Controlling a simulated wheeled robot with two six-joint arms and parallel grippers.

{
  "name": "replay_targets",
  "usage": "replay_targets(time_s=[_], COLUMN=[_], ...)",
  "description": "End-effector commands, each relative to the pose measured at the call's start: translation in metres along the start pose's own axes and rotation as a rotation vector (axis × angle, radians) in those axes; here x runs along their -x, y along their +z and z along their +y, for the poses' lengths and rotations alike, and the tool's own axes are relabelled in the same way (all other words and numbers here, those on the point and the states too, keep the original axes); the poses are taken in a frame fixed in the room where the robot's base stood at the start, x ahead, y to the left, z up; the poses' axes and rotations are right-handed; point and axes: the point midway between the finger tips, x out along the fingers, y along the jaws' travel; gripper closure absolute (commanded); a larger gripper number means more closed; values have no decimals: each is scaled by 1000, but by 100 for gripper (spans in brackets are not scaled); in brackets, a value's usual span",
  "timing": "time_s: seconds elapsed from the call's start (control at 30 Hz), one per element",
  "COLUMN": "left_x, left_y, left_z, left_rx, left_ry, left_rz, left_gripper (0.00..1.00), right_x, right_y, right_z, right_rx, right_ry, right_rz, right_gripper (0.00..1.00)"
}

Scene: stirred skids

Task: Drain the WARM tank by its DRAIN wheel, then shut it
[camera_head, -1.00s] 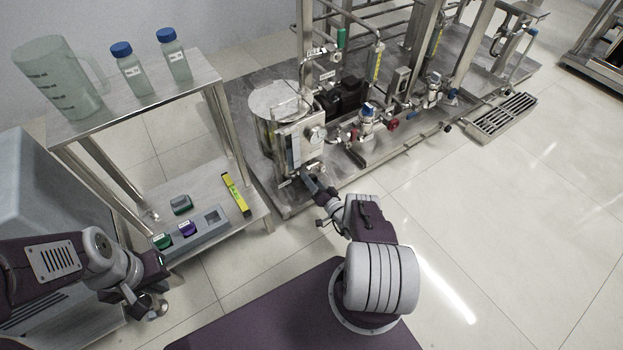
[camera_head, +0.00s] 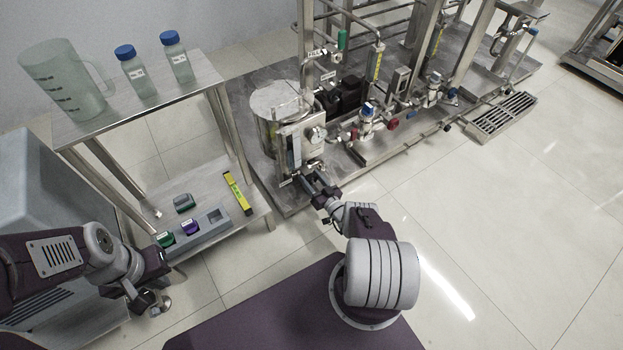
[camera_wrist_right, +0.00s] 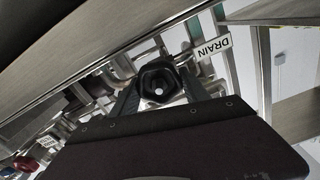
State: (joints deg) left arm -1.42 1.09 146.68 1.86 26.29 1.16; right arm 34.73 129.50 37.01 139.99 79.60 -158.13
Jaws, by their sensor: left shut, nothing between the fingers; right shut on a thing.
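The steel tank (camera_head: 278,112) stands at the near left end of the skid; I cannot read a WARM label on it. In the right wrist view, a black DRAIN wheel (camera_wrist_right: 158,84) with a pale centre sits beside a white tag (camera_wrist_right: 211,50) reading DRAIN. My right gripper (camera_head: 315,180) is low at the tank's front, and its fingers are shut on the wheel from both sides. The wheel is too small to make out in the head view. My left gripper (camera_head: 152,303) is shut and empty at the lower left, away from the skid.
A steel shelf (camera_head: 135,105) at left carries a jug (camera_head: 66,85) and two blue-capped bottles. Its lower shelf holds a grey holder (camera_head: 203,236) and a yellow level (camera_head: 237,193). Pipes and valves fill the skid to the right.

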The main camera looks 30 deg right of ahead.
Motion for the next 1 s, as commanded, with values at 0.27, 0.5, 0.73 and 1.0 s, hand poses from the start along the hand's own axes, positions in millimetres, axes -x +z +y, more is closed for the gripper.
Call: replay_targets(time_s=[0.27, 0.5, 0.73, 1.0], left_x=[0, 0, 0, 16], left_y=[0, 0, 0, -2], left_z=[0, 0, 0, 0], left_rx=[0, 0, 0, 0], left_ry=[0, 0, 0, 0], left_rz=[0, 0, 0, 0], left_gripper=[100, 100, 100, 100], right_x=[0, 0, 0, 22], right_y=[1, 1, 0, -4], right_z=[0, 0, 0, 0], right_rx=[12, 11, 11, 9], right_ry=[1, 1, 0, 5], right_rz=[-2, -2, -1, -3], right_gripper=[87, 38, 25, 25])
